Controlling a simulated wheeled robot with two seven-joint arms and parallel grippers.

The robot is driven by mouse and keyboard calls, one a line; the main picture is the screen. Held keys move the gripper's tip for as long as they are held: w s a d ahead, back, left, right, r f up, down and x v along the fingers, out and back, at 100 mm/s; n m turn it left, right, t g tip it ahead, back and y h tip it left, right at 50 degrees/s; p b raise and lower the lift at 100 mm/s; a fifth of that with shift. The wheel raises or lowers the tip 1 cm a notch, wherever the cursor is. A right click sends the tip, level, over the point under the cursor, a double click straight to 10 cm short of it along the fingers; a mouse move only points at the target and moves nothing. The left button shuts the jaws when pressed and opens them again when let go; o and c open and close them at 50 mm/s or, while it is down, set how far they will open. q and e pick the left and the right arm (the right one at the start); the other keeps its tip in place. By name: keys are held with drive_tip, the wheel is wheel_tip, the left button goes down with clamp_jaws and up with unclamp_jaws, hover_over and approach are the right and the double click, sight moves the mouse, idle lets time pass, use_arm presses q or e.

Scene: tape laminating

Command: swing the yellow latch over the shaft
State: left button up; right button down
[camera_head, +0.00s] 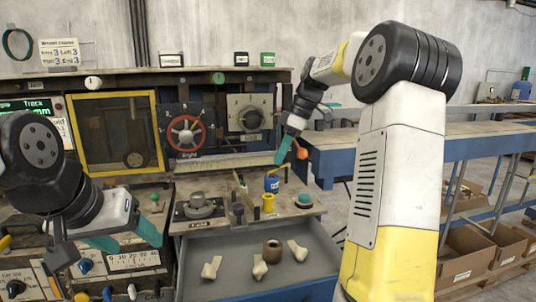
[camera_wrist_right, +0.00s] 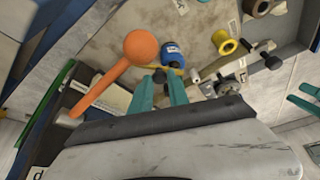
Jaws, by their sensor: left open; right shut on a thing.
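My right gripper (camera_head: 282,160) reaches down over the bench, and its teal fingers also show in the wrist view (camera_wrist_right: 161,82). It is shut at a small yellow piece, apparently the yellow latch (camera_wrist_right: 178,67); the held part is mostly hidden between the fingertips. A blue cylinder (camera_head: 271,184) stands just below the fingertips, with a yellow spool (camera_head: 268,203) in front of it. I cannot clearly tell which part is the shaft. My left gripper (camera_head: 125,238) is open and empty at the left, above the front panel and away from the latch.
An orange ball-ended lever (camera_wrist_right: 138,50) stands close beside my right fingers. An open grey drawer (camera_head: 250,272) holds several cream parts and a brown ring (camera_head: 273,251). A red handwheel (camera_head: 186,133) and a yellow frame (camera_head: 115,94) are behind.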

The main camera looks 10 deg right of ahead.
drive_tip(key=shift+d, duration=0.1)
idle(0.5)
drive_tip(key=c, duration=1.3)
unclamp_jaws()
drive_tip(key=shift+o, duration=0.2)
drive_tip(key=v, duration=0.8)
drive_tip(key=shift+w, duration=0.1)
drive_tip(key=s+a+m+t+h, duration=0.2)
drive_tip(key=s+a+m, duration=0.45)
drive_tip(key=s, duration=0.55)
drive_tip(key=s+a+f+m+t, duration=0.2)
drive_tip(key=s+f+m, duration=0.4)
drive_tip(key=s+f, duration=0.5)
drive_tip(key=s, duration=0.4)
drive_tip(key=shift+a, duration=0.3)
